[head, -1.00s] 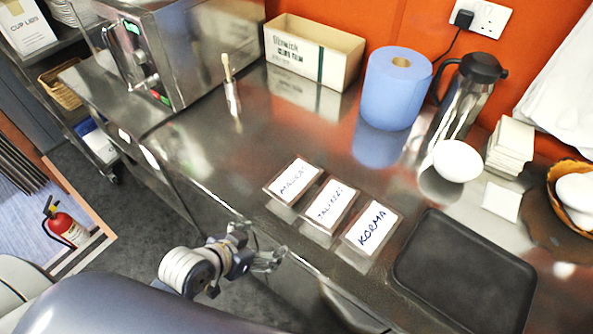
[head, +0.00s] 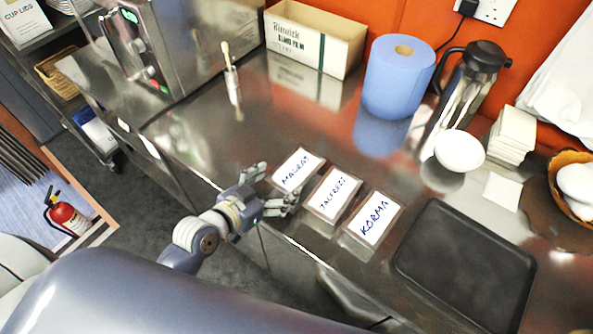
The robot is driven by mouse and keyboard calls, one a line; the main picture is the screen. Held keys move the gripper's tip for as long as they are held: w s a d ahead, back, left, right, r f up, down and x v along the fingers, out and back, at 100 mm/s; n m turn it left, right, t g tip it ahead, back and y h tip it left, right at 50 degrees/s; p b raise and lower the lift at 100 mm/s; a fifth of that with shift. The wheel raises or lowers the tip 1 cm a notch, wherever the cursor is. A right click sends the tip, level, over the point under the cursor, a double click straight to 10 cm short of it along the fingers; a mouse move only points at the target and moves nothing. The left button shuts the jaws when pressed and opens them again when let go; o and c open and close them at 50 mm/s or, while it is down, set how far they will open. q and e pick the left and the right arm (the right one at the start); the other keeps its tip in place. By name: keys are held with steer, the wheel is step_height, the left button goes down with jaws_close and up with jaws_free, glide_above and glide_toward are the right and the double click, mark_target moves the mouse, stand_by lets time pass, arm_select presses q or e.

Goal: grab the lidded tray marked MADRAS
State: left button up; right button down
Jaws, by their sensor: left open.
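The lidded tray marked MADRAS (head: 298,168) lies flat on the steel counter, leftmost in a row of three with white labels. Beside it are the tray marked JALFREZI (head: 333,194) and the tray marked KORMA (head: 373,219). My left gripper (head: 277,187) is open at the counter's front edge. Its fingers are close to the near left side of the MADRAS tray, and one finger overlaps its near corner in the picture. I cannot tell whether they touch. My right gripper is not in view.
A black tray (head: 465,265) lies to the right of the row. Behind stand a blue paper roll (head: 398,80), a steel flask (head: 470,85), a white bowl (head: 459,152) and a cardboard box (head: 312,45). The counter behind the labelled trays is clear.

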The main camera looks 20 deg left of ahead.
mark_target(293, 172)
arm_select(q)
steer(key=shift+x, duration=0.8)
steer(key=shift+w+d+f+p, duration=0.2)
steer(key=shift+w+p, duration=0.25)
steer(key=shift+w, duration=0.15)
steer(key=shift+p+x, duration=0.4)
steer(key=shift+x, duration=1.5)
steer(key=shift+a+f, duration=0.1)
steer(key=shift+f, duration=0.05)
steer(key=shift+s, duration=0.1)
steer(key=c, duration=1)
